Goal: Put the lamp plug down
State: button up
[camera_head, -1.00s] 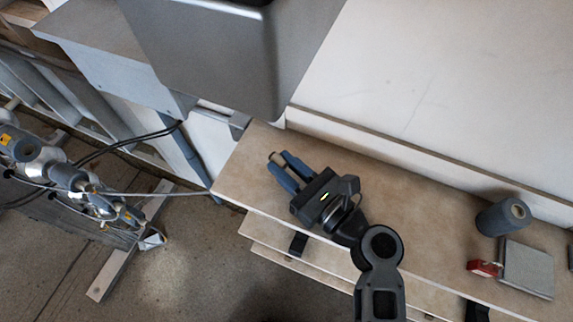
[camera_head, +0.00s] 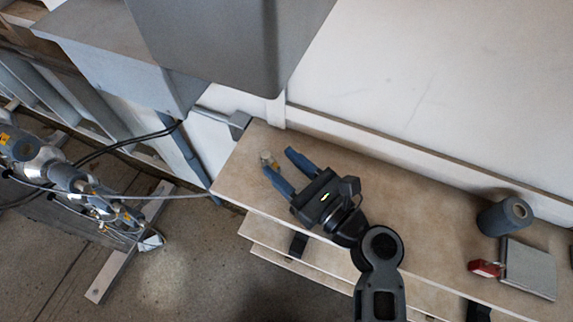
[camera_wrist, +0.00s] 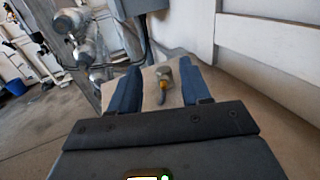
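The lamp plug (camera_head: 267,159) is a small, pale, cylindrical piece near the left end of the wooden shelf top (camera_head: 330,155). It also shows in the wrist view (camera_wrist: 164,76), with a yellow part and a short dark tail, resting on the board between my fingers. My gripper (camera_head: 279,160) has its two blue fingers spread wide. In the head view the plug is close to the tip of the left finger. In the wrist view there is bare board between the plug and both fingers (camera_wrist: 160,84).
A grey cylinder (camera_head: 504,217), a red padlock (camera_head: 486,268) and a grey flat box (camera_head: 528,269) stand at the shelf's right. A large grey housing (camera_head: 230,45) hangs above the left end. A white wall (camera_head: 440,80) runs behind. The shelf's middle is clear.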

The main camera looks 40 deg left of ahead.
jog(key=shift+s+d+f, duration=0.1)
jog(key=shift+s+f, duration=0.05)
jog(key=shift+f, duration=0.65)
jog(key=shift+r, duration=0.25)
jog(key=d, duration=0.4)
jog(key=s+d+r, duration=0.1)
jog(key=d, duration=0.6)
jog(key=shift+s+d+r, duration=0.15)
jog(key=shift+s+d, duration=0.1)
jog(key=shift+d, duration=0.1)
jog(key=shift+s+a+r, duration=0.1)
jog(key=shift+s+a, duration=0.05)
jog(key=shift+s, duration=0.05)
